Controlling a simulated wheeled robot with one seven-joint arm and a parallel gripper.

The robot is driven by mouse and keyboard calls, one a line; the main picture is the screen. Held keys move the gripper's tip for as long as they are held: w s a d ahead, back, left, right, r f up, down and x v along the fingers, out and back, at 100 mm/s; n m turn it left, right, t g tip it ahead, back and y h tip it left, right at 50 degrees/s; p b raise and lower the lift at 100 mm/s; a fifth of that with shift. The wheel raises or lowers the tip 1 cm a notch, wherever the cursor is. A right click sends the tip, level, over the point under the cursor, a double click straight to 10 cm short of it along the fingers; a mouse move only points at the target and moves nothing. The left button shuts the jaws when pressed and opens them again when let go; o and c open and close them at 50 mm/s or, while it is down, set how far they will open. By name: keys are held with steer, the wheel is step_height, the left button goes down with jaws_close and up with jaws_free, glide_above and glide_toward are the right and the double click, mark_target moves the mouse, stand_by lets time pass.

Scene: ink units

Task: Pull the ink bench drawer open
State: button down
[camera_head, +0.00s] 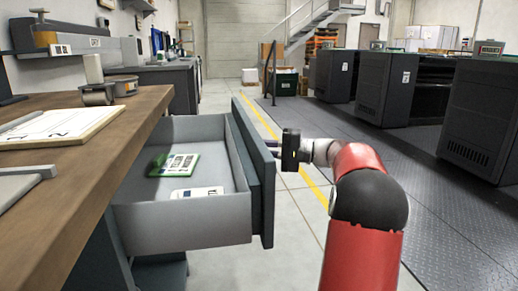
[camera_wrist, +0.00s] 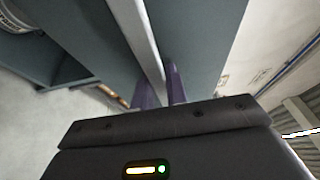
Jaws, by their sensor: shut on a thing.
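The ink bench drawer (camera_head: 185,222) stands well out from under the wooden bench top (camera_head: 85,165), its grey inside in plain view. A green-and-white packet (camera_head: 175,164) and a white labelled item (camera_head: 196,192) lie in it. My gripper (camera_head: 272,146) is at the outer face of the drawer front (camera_head: 262,190). In the wrist view my gripper's purple fingers (camera_wrist: 160,88) are on either side of the pale handle bar (camera_wrist: 136,28) and shut on it. The handle is hidden in the head view.
On the bench top are a clipboard (camera_head: 58,127), metal tins (camera_head: 98,95) and a grey flat tool (camera_head: 25,176). Dark machines (camera_head: 388,85) stand on the right. The floor (camera_head: 290,215) between the drawer and the machines is clear apart from my arm.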

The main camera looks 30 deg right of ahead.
steer(key=shift+f, duration=0.1)
steer(key=c, duration=1.4)
jaws_free()
steer(key=v, duration=0.7)
steer(key=shift+s+d, duration=0.25)
steer(key=shift+s, duration=0.05)
